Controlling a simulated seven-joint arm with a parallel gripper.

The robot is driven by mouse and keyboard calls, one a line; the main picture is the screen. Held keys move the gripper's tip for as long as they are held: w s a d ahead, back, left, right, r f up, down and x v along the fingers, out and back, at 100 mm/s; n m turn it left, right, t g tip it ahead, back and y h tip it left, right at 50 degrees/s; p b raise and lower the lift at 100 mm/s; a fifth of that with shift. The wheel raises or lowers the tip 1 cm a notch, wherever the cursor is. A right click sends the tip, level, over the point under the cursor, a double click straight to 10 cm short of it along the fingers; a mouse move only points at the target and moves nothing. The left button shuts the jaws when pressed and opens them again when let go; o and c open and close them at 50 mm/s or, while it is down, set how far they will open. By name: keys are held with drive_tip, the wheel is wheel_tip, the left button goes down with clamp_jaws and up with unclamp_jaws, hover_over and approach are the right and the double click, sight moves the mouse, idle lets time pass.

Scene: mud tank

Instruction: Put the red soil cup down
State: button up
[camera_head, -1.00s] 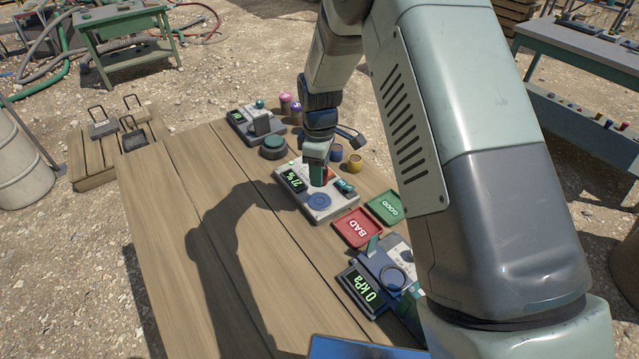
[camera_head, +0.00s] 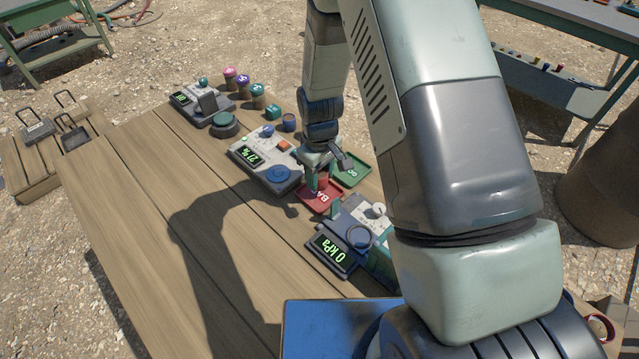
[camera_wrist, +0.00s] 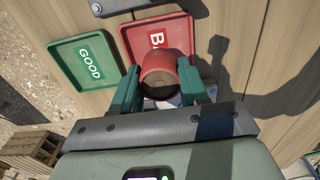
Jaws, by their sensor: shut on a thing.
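My gripper (camera_wrist: 160,82) is shut on the red soil cup (camera_wrist: 158,66), with one green finger on each side of it. The wrist view looks into the cup's open top, which holds dark soil. The cup overlaps the edge of the red BAD tray (camera_wrist: 150,34) in that view. The green GOOD tray (camera_wrist: 85,60) lies to its left. In the head view my gripper (camera_head: 319,178) points down over the red BAD tray (camera_head: 311,201), with the GOOD tray (camera_head: 355,168) behind. The fingers mostly hide the cup there. I cannot tell whether it touches the tray.
A moisture meter reading 21% (camera_head: 250,155) stands left of the trays. A gauge reading 0 kPa (camera_head: 330,246) stands close in front. Several capped cups (camera_head: 243,82) stand at the back. The left of the wooden table (camera_head: 150,220) is clear.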

sight(320, 185)
drive_tip(key=shift+f, duration=1.85)
drive_tip(key=shift+f, duration=0.15)
drive_tip(key=o, duration=1.2)
drive_tip(key=shift+c, duration=0.2)
